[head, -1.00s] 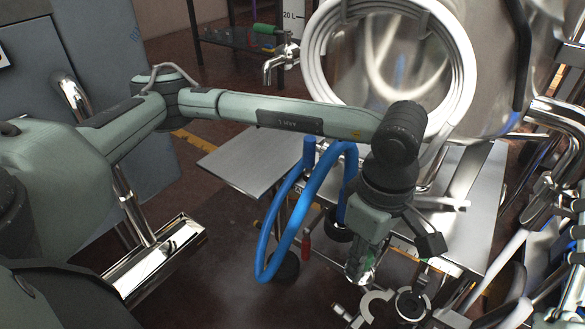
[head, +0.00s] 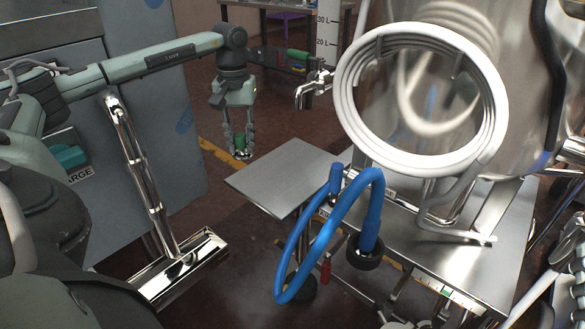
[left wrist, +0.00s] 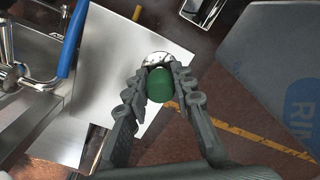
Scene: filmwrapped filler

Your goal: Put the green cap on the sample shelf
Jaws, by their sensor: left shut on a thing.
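My left gripper (head: 239,145) hangs fingers-down at the upper left of the head view, shut on the green cap (head: 240,141). In the left wrist view the green cap (left wrist: 160,85) sits between the two fingers (left wrist: 160,82), with a shiny rounded piece just beyond it. A flat bare metal shelf plate (head: 284,177) juts from the left of the steel table; no label shows whether it is the sample shelf. The gripper is beyond and left of this plate in the head view, apart from it. My right gripper is not in view.
A blue hose (head: 320,240) loops at the front left of the steel table (head: 432,235). A large steel vessel with a white coiled hose (head: 345,90) stands behind. A metal tap (head: 312,90) projects near the plate. A grey cabinet (head: 165,110) stands left.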

